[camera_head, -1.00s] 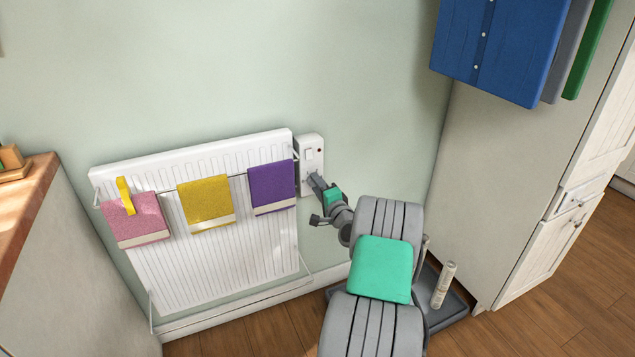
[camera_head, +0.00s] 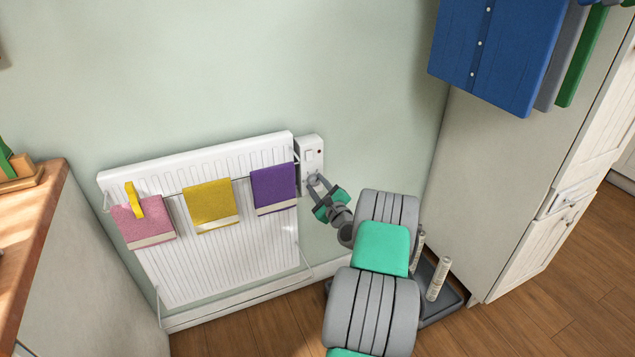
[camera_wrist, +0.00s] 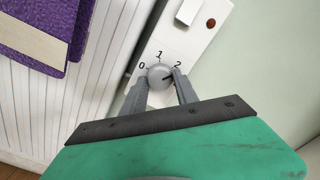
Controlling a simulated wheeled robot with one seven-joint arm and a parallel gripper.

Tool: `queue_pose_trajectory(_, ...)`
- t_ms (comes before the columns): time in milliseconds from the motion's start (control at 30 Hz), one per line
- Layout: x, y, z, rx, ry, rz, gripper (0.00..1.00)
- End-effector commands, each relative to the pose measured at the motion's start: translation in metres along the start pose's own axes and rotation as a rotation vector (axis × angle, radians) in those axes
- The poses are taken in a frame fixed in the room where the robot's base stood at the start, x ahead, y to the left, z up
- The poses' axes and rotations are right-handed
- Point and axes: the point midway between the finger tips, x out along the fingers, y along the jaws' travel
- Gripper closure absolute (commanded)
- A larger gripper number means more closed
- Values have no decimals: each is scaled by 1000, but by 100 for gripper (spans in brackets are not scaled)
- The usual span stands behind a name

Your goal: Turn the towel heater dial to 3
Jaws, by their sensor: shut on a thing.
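The towel heater's control box (camera_head: 311,150) is a white panel on the wall at the heater's right end. Its round grey dial (camera_wrist: 159,74) shows in the wrist view, with 0, 1 and 2 printed around it. A dark mark on the dial appears to point to the right, near the 2. No 3 is visible; my right finger covers that side. My gripper (camera_wrist: 160,82) is shut on the dial, one finger on each side. In the head view my gripper (camera_head: 317,184) reaches the lower part of the box.
The white towel heater (camera_head: 215,255) carries pink (camera_head: 140,222), yellow (camera_head: 208,203) and purple (camera_head: 273,188) towels; the purple one hangs close left of the dial. A white switch (camera_wrist: 188,10) and red light (camera_wrist: 211,23) sit above the dial. A cabinet (camera_head: 510,190) stands right.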

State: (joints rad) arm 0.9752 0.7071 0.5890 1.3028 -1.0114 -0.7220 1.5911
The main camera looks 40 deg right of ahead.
Motion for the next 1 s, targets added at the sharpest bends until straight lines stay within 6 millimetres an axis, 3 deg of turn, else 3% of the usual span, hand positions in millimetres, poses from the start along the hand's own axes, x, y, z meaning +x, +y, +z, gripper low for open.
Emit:
queue_pose_trajectory(600, -1, 0, 0, 583, 3, 1, 100)
queue_pose_trajectory(1000, -1, 1, 0, 875, 3, 0, 100)
